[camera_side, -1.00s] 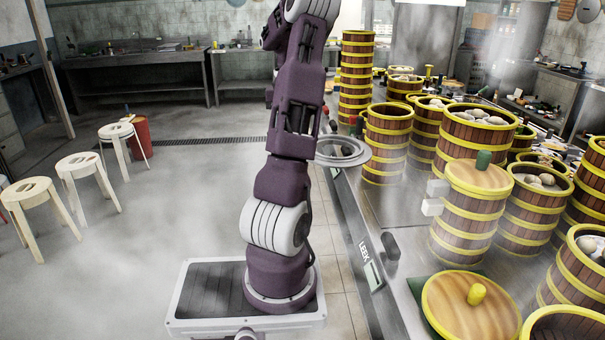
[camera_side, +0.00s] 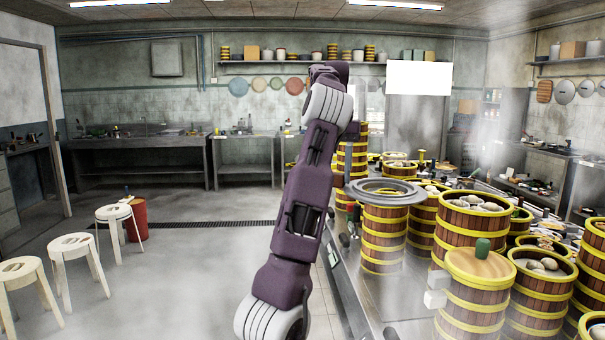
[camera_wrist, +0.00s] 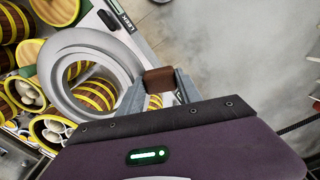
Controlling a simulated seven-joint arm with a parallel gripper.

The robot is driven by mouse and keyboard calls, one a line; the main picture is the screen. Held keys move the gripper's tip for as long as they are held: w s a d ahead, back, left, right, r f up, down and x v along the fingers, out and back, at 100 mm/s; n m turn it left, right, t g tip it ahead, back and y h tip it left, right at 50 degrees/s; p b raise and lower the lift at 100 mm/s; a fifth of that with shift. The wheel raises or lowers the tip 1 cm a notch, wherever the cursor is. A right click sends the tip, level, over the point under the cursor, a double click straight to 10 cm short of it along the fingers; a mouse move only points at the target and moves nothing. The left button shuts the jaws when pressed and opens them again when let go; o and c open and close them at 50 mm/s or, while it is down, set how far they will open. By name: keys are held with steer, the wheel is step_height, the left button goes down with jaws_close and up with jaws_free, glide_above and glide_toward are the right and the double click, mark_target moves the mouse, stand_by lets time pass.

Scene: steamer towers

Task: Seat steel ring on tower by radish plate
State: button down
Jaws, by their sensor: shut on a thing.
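The steel ring (camera_side: 390,201) is a wide grey flanged ring. In the side view it is roughly level and overlaps the top of a brown, yellow-banded steamer tower (camera_side: 382,240); I cannot tell whether they touch. In the wrist view the ring (camera_wrist: 60,98) fills the left middle, with yellow bands showing through its hole. My gripper (camera_wrist: 159,88) is shut on the ring's brown grip block (camera_wrist: 158,79) at its right edge. No radish plate can be read; a LEEK plate (camera_wrist: 124,20) shows in the wrist view.
Taller towers stand to the right, one with buns (camera_side: 475,204) and one with a wooden lid (camera_side: 480,265) with a green knob. Another tall stack (camera_side: 350,165) stands behind the ring. Stools (camera_side: 73,258) stand on the open floor at left. Steam blurs parts.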

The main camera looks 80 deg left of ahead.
mark_target(399, 193)
steer(key=w+d+m, duration=0.1)
steer(key=w+d, duration=0.1)
steer(key=w, duration=0.2)
steer(key=w+d+m, duration=0.2)
steer(key=w+d, duration=0.1)
steer(key=w, duration=0.2)
steer(key=w+d+m, duration=0.1)
steer(key=w+d, duration=0.1)
steer(key=w, duration=0.2)
steer(key=shift+w+d, duration=0.3)
steer(key=shift+w, duration=0.05)
steer(key=w+d+m, duration=0.5)
steer(key=w+d, duration=0.5)
steer(key=d, duration=0.3)
steer(key=w+d+m, duration=0.2)
steer(key=d+m, duration=0.2)
steer(key=d, duration=1)
steer(key=w+d+m, duration=0.2)
steer(key=d+m, duration=0.2)
steer(key=d, duration=1)
step_height(399, 193, down, 11)
steer(key=shift+f+h, duration=0.15)
steer(key=shift+h, duration=0.25)
steer(key=shift+s+d, duration=0.1)
steer(key=shift+s, duration=0.05)
